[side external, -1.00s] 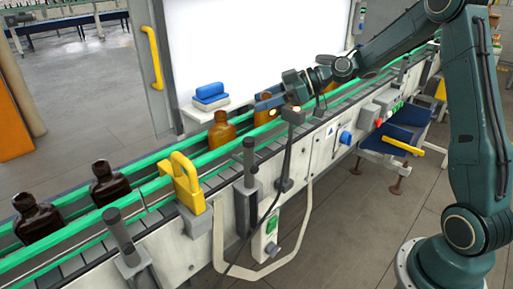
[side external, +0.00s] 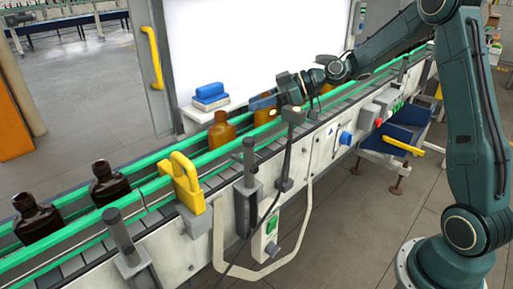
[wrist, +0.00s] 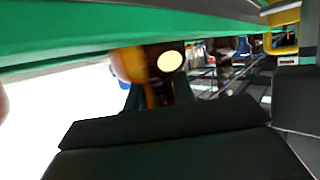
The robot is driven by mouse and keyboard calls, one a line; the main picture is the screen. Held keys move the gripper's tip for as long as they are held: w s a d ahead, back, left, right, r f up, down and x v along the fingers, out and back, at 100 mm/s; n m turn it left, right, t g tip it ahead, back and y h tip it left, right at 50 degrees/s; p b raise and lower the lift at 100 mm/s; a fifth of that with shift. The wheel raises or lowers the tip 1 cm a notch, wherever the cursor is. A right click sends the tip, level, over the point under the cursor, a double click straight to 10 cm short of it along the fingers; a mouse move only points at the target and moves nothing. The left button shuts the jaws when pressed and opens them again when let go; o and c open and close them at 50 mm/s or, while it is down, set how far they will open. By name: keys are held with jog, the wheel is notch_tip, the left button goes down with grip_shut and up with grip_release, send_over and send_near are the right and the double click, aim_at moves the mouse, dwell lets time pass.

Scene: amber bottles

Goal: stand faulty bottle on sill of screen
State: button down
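Two amber bottles stand between the green rails of the conveyor. One amber bottle (side external: 221,131) is clear of my gripper, to its left. The other (side external: 265,117) is mostly hidden by my gripper (side external: 262,102), which reaches in from the right at bottle height. In the wrist view an amber bottle (wrist: 131,65) shows blurred just beyond my gripper (wrist: 157,95); whether the fingers touch a bottle is unclear. Two dark bottles (side external: 110,184) (side external: 38,217) stand further left on the line. The lit white screen (side external: 265,45) is behind, with a pale sill (side external: 192,116) at its lower left. No fault mark is readable.
Blue blocks (side external: 210,93) lie on the sill. Green rails (side external: 215,157) run along both sides of the belt.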

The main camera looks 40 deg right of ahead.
jog(key=shift+r, duration=0.15)
notch_tip(320, 180, up, 20)
dwell(0.9)
dwell(0.6)
jog(key=w+d+f, duration=0.3)
jog(key=w+f, duration=0.1)
jog(key=w, duration=0.3)
jog(key=w+d+f, duration=0.3)
jog(key=w, duration=0.5)
jog(key=shift+d+f, duration=0.3)
jog(key=shift+f, duration=0.05)
jog(key=shift+f, duration=0.15)
jog(key=shift+f, duration=2.35)
